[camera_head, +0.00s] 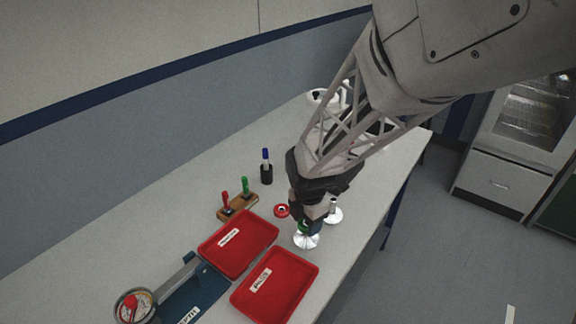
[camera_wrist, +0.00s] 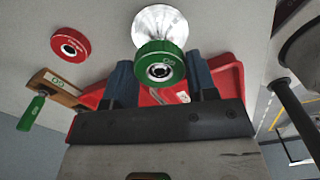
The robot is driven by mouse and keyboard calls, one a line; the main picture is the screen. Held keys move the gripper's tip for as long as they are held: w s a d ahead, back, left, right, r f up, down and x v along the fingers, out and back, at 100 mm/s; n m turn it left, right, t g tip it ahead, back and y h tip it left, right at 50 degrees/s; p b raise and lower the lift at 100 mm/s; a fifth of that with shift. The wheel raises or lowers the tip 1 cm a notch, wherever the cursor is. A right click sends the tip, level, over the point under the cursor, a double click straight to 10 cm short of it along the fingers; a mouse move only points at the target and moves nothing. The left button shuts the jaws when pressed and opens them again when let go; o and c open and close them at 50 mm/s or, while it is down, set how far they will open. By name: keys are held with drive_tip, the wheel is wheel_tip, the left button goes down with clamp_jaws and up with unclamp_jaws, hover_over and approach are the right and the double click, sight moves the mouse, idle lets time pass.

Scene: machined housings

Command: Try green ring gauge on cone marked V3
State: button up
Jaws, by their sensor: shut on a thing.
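My gripper (camera_wrist: 160,80) is shut on the green ring gauge (camera_wrist: 158,62), which sits between its two blue fingers. In the head view the green ring (camera_head: 303,228) shows just under my gripper (camera_head: 308,222). A shiny silver cone (camera_wrist: 160,22) with a wide round base lies directly behind the ring in the wrist view; it also shows in the head view (camera_head: 306,241). The ring overlaps the cone's narrow end; I cannot tell whether it is around it or just above. A second cone (camera_head: 333,214) stands to the right, partly hidden by my gripper. No V3 mark is readable.
A red ring gauge (camera_head: 282,211) lies left of my gripper. A wooden block (camera_head: 238,207) holds red and green handled gauges. A dark holder with a blue-topped pen (camera_head: 266,172) stands behind.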

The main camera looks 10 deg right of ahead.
drive_tip(key=shift+f, duration=0.5)
idle(1.2)
drive_tip(key=shift+r, duration=0.55)
idle(0.4)
drive_tip(key=shift+r, duration=0.7)
drive_tip(key=shift+r, duration=0.7)
drive_tip(key=shift+r, duration=1)
drive_tip(key=shift+r, duration=0.25)
drive_tip(key=shift+r, duration=2.35)
drive_tip(key=shift+w, duration=0.1)
